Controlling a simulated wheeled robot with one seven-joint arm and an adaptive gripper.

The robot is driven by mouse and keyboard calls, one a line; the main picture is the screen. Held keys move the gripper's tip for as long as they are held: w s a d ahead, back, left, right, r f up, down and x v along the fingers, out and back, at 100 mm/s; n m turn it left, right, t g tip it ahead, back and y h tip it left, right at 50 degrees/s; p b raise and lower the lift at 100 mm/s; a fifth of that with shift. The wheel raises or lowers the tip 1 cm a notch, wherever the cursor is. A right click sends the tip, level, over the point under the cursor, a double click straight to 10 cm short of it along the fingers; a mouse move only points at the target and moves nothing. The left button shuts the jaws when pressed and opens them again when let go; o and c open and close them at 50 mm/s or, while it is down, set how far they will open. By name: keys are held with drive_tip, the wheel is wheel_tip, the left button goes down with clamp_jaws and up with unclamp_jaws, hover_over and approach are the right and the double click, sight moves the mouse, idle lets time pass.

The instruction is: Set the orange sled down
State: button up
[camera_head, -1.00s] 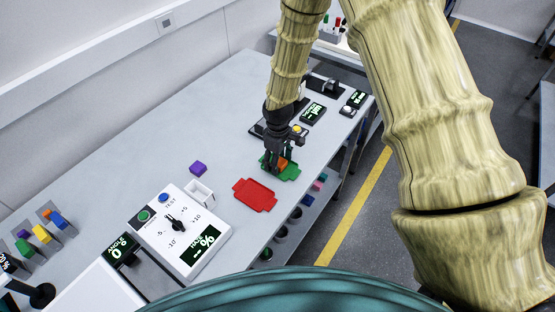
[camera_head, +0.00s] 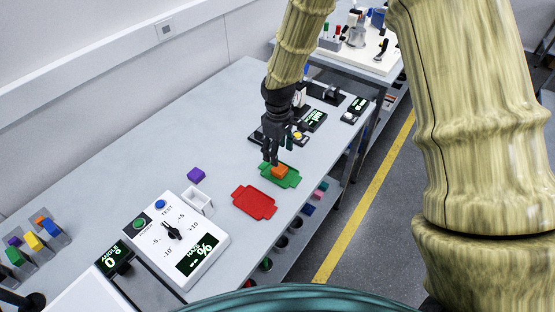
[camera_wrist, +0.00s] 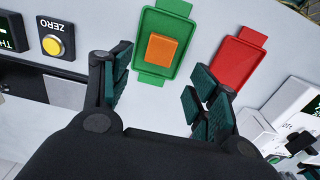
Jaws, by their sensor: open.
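The orange sled (camera_head: 280,171) is a small orange block lying on the green tray (camera_head: 293,180). In the wrist view the orange sled (camera_wrist: 161,48) sits inside the rim of the green tray (camera_wrist: 181,8), apart from my fingers. My gripper (camera_head: 271,161) is just above and to the left of the block in the head view. In the wrist view my gripper (camera_wrist: 160,90) has its fingers spread wide with nothing between them.
A red tray (camera_head: 254,203) lies beside the green one. A purple block (camera_head: 196,174) and a small white open box (camera_head: 198,200) are nearby. A haze meter (camera_head: 175,240) stands front left. Small display devices (camera_head: 314,120) stand behind.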

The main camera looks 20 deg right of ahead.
drive_tip(key=shift+r+b, duration=0.6)
drive_tip(key=shift+r, duration=1.55)
